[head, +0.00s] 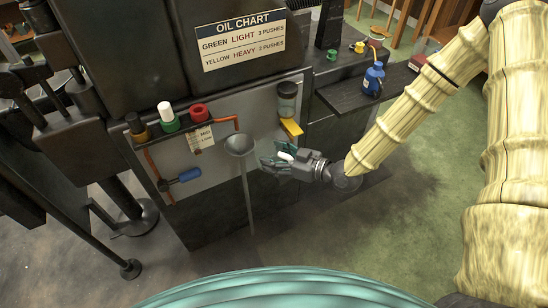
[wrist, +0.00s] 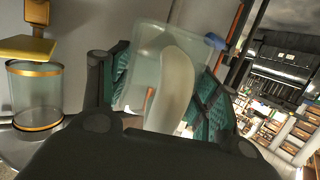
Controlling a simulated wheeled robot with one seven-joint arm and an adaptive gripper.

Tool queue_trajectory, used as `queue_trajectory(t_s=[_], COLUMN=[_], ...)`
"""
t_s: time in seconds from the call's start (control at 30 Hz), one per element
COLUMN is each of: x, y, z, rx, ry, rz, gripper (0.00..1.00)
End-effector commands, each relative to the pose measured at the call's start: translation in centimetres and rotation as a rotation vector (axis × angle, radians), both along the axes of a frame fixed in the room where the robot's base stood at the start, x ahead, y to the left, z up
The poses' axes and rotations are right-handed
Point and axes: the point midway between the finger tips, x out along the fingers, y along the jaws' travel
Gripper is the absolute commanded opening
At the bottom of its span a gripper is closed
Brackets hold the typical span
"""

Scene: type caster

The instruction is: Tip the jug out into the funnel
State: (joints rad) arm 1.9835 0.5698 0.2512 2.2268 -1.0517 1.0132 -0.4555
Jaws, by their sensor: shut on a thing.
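The jug is clear and hard to make out in the head view, where its pale handle (head: 286,156) shows between my fingers. In the wrist view the see-through jug (wrist: 146,58) with its thick whitish handle (wrist: 173,88) fills the middle. My gripper (head: 283,152) is shut on the jug, with its green finger pads on either side in the wrist view (wrist: 165,95). The grey funnel (head: 240,146) stands in front of the machine panel, just left of my gripper. I cannot tell the jug's exact tilt or whether liquid is in it.
A glass container (head: 287,98) with a yellow lever (head: 291,127) is on the panel above my gripper. Green, red and dark-capped fittings (head: 168,117) and a blue-handled valve (head: 188,174) are on the left.

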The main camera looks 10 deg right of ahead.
Motion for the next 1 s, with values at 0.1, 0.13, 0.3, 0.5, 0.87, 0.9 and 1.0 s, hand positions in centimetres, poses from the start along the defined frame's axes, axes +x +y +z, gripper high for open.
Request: queue_trajectory(t_s=[0.1, 0.13, 0.3, 0.5, 0.87, 0.9, 1.0], x=[0.0, 0.0, -0.1, -0.7, -2.0, -2.1, -2.4], y=[0.0, 0.0, -0.1, -0.8, -2.3, -2.4, -2.8], z=[0.1, 0.1, 0.4, 1.4, 3.4, 3.6, 4.0], rx=[0.000, 0.000, -0.001, -0.001, -0.001, -0.001, -0.001], ry=[0.000, 0.000, 0.001, 0.001, 0.000, 0.000, 0.001], rz=[0.000, 0.000, 0.000, 0.001, 0.000, 0.001, 0.001], gripper=[0.05, 0.05, 0.05, 0.05, 0.05, 0.05, 0.05])
